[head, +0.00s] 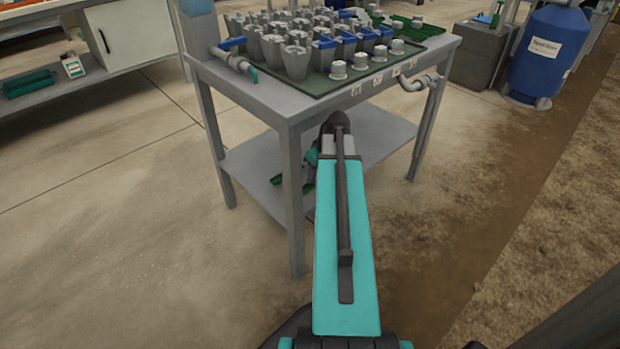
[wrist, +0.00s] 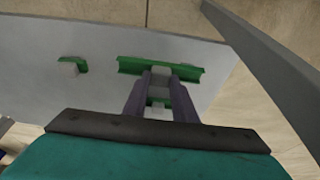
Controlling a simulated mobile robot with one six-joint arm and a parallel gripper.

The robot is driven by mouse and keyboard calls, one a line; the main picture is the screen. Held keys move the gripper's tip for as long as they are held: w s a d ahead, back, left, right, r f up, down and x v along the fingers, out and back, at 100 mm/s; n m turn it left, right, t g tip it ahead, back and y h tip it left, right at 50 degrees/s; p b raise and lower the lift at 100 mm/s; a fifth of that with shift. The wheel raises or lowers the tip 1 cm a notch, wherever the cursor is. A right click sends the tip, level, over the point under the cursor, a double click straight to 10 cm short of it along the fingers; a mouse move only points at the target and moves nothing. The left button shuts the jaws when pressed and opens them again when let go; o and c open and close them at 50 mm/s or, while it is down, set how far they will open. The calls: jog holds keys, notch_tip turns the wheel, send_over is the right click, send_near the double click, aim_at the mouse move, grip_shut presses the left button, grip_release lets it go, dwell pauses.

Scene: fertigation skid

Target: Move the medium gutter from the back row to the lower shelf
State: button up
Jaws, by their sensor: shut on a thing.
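My gripper (wrist: 161,88) is shut on a green gutter (wrist: 130,66), taken as the medium one, with its two grey-purple fingers at the gutter's middle. The gutter lies crosswise over the grey lower shelf (wrist: 40,40); I cannot tell whether it touches the shelf. A shorter green gutter piece (wrist: 73,65) with a pale block is to its left on the shelf. In the head view the lower shelf (head: 255,165) shows under the table, and my arm hides most of the gripper. Some green (head: 277,180) shows on the shelf there.
The tabletop above carries a dark green tray (head: 318,95) with several grey and blue fittings (head: 297,60). A front table leg (head: 293,200) stands just left of my arm. A pipe (head: 420,82) juts from the right side. A blue tank (head: 545,55) stands back right. Floor at left is clear.

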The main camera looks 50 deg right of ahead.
jog(key=w, duration=0.2)
jog(key=w+d+b, duration=0.1)
jog(key=w, duration=0.1)
jog(key=shift+d+f, duration=0.1)
jog(key=shift+f, duration=0.1)
jog(key=shift+f, duration=0.1)
jog(key=shift+f+b, duration=1.25)
jog(key=shift+f, duration=0.4)
jog(key=shift+f, duration=0.15)
jog(key=o, duration=1.1)
